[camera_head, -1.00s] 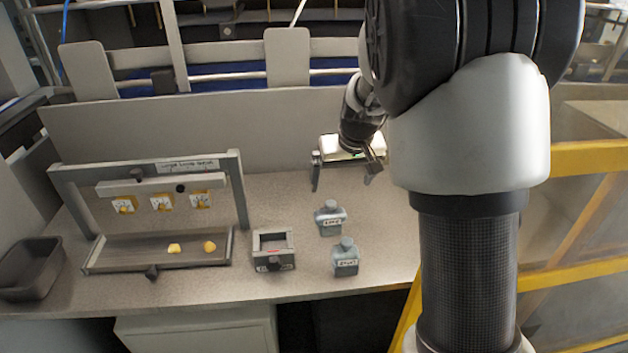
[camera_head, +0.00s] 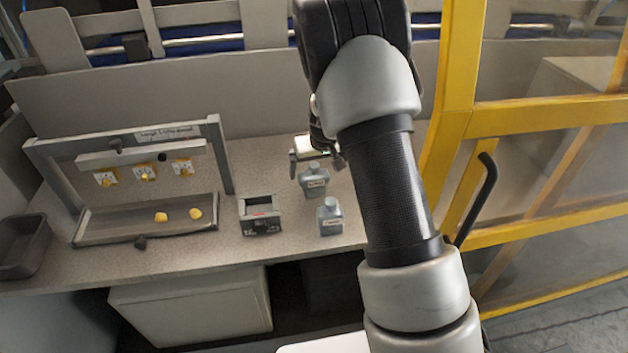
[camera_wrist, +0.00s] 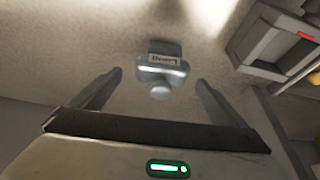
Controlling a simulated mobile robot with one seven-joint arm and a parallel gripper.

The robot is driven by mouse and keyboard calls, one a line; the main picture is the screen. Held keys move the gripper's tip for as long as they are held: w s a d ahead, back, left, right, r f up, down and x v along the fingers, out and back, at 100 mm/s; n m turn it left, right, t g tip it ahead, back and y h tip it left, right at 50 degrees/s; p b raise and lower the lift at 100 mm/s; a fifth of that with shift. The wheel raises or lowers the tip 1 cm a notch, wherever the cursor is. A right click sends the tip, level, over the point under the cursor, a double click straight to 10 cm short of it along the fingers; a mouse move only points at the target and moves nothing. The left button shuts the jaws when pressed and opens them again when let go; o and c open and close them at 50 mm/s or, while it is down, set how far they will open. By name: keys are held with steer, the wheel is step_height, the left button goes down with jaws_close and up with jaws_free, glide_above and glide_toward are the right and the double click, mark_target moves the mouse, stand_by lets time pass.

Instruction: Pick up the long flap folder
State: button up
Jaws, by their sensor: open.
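I cannot tell for sure which thing is the long flap folder. A grey frame (camera_head: 215,150) with a small sign stands at the left of the bench; it carries a grey bar (camera_head: 135,154) across its upper part and several yellow-and-white pieces below it. My gripper (camera_head: 315,167) is over the bench at the back right, fingers spread and empty. In the wrist view my gripper (camera_wrist: 158,78) is open, with a grey labelled bottle (camera_wrist: 162,60) seen between its fingers; I see no contact.
Two grey bottles, one behind (camera_head: 315,184) and one in front (camera_head: 330,221), stand near my gripper. A dark bin (camera_head: 22,250) is at far left. A yellow-framed guard door (camera_head: 462,95) with a black handle stands right.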

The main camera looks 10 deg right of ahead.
mark_target(314, 173)
steer(key=x, duration=0.3)
steer(key=shift+a+f, duration=0.15)
steer(key=shift+f, duration=0.05)
steer(key=shift+c, duration=0.3)
steer(key=c, duration=1.4)
steer(key=shift+w+r, duration=0.1)
steer(key=shift+r, duration=0.1)
